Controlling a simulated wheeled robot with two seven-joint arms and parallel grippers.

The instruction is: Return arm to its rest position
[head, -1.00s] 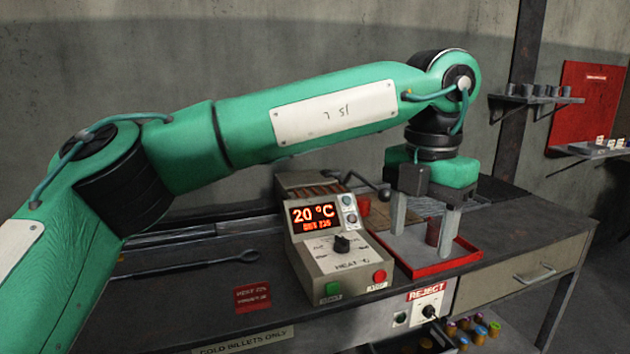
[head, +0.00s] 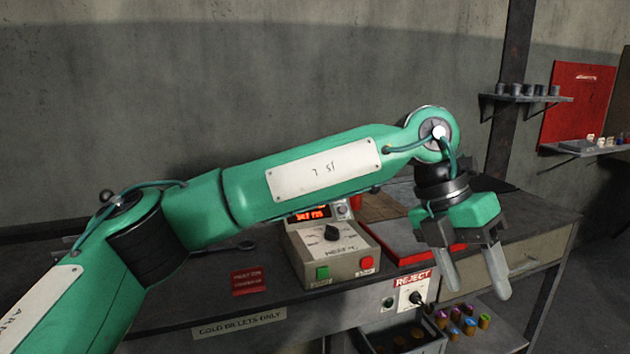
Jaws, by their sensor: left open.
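My left gripper (head: 474,283) is open and empty. Its two grey fingers point down and spread apart, in front of the bench's front edge near the red tray. My left arm (head: 300,183) comes in from the left and stretches across the picture above the bench. It hides part of the heater control box (head: 338,250) and its display. My right gripper is not in the picture.
The dark bench (head: 213,289) carries a red tray (head: 398,240), partly behind the gripper, and a red sign (head: 248,281). A REJECT panel (head: 412,291) and a bin (head: 428,334) are below the front edge. Shelves (head: 520,98) hang at right.

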